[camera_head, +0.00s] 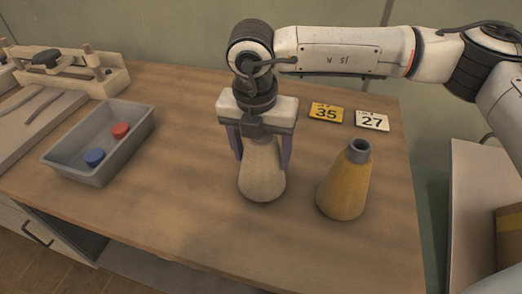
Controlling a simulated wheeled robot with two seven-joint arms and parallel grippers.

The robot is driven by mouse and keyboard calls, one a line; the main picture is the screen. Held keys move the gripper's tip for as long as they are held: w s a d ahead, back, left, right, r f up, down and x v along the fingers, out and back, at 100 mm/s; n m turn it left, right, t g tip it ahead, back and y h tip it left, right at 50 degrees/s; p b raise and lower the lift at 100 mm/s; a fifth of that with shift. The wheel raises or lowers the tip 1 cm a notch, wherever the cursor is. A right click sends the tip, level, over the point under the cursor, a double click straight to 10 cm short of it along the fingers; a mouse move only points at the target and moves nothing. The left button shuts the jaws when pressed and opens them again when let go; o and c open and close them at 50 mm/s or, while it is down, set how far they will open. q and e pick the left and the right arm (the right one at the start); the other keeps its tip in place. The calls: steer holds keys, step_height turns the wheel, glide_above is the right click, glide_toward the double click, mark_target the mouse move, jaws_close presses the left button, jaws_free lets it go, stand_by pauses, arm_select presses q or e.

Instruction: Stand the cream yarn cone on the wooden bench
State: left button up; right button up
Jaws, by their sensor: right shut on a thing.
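The cream yarn cone (262,177) is upright in the middle of the wooden bench (210,229), narrow end up. Its top is hidden by my right gripper (262,155), which points down with a finger on each side of the cone and is shut on it. The cone's round base looks to be at the bench top, but I cannot tell whether it touches. My left gripper is not in view.
A yellow cone with a grey tip (343,186) stands close to the right. A grey bin (98,171) with a red and a blue piece is at the left. Number plates, yellow (326,112) and white (372,121), lie behind. The bench's front middle is clear.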

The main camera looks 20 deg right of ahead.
steer(key=shift+f, duration=0.2)
steer(key=o, duration=1.4)
steer(key=shift+r, duration=0.1)
steer(key=r, duration=0.4)
steer(key=s+r, duration=0.1)
steer(key=r, duration=0.3)
steer(key=a+r+b, duration=0.1)
steer(key=r, duration=0.3)
steer(key=shift+s+a, duration=0.1)
steer(key=shift+s, duration=0.05)
